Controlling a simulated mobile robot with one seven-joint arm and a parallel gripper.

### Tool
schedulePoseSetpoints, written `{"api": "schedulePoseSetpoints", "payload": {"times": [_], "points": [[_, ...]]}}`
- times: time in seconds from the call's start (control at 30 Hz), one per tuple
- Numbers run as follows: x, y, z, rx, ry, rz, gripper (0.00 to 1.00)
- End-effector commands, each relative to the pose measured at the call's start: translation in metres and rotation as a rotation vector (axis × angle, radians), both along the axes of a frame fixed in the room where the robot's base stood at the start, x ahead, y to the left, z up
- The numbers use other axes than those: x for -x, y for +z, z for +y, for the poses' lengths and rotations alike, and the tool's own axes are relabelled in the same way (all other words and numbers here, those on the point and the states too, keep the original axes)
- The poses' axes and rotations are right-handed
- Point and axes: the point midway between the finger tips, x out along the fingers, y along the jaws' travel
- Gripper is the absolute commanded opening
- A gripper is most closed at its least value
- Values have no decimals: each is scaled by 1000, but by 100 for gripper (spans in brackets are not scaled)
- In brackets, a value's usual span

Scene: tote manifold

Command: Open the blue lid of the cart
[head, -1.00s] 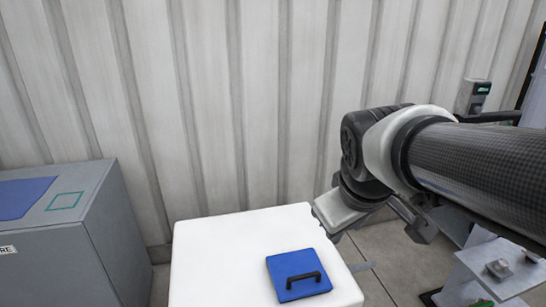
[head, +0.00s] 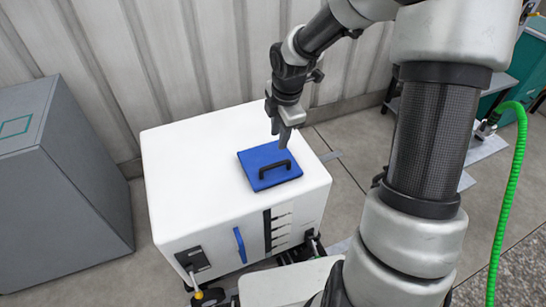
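The cart (head: 185,185) is a white box with a flat top. Its blue lid (head: 258,158) is a square panel lying flat on the right part of the top, with a dark arched handle (head: 274,168) near its front edge. My gripper (head: 284,140) points down over the far right part of the lid, close to the handle. Its fingers are small and partly overlap each other from this angle, so their gap does not show clearly. I see nothing held in it.
A grey cabinet (head: 70,190) stands to the left of the cart. A corrugated wall (head: 190,60) is behind. The cart's front has a blue vertical handle (head: 240,245). A green hose (head: 508,190) hangs at the right. The left part of the cart top is clear.

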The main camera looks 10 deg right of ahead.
Motion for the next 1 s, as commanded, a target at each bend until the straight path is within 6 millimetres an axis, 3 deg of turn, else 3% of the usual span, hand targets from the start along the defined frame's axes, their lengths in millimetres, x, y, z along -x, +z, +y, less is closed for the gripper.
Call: {"api": "schedulePoseSetpoints", "payload": {"times": [0.1, 0.5, 0.7, 1.0], "points": [[-5, -32, 2, -1, 2, 3, 29], [-21, -112, 5, 0, -2, 3, 29], [-25, -134, 5, 0, -2, 2, 29], [-27, -138, 5, 0, -3, 0, 29]]}}
